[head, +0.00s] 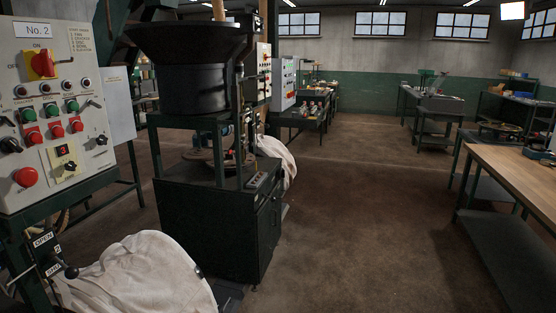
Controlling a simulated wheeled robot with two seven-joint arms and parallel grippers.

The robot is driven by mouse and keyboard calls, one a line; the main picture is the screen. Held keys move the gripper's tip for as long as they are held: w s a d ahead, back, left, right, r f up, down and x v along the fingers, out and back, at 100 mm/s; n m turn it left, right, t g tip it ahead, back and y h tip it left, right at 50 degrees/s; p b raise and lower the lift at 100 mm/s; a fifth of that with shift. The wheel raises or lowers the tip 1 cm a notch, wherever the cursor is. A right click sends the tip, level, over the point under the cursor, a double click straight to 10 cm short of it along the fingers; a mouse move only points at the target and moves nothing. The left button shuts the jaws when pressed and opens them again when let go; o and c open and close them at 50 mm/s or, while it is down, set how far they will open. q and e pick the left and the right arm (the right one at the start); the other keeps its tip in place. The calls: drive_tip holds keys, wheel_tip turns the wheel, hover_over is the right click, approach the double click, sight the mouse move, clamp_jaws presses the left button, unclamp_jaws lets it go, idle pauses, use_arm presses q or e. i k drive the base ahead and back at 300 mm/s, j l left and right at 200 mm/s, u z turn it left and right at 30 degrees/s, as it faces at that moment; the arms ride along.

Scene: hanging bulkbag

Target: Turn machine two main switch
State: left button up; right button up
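The machine two control panel (55,110) stands at the left edge of the head view, labelled "No. 2". Its main switch (41,64) is a red rotary handle on a yellow plate near the top of the panel, with "ON" printed above it. The handle looks tilted. Below it are small round knobs, green and red buttons, black selector knobs and a red mushroom button (26,177). Neither of my grippers shows in the head view.
A dark machine with a black bowl (185,80) stands right of the panel. A whitish bag (140,275) bulges below the panel, beside an OPEN-labelled lever (70,271). A wooden-topped table (520,180) stands at the right. The brown floor between is clear.

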sight(42, 64)
drive_tip(key=u, duration=1.3)
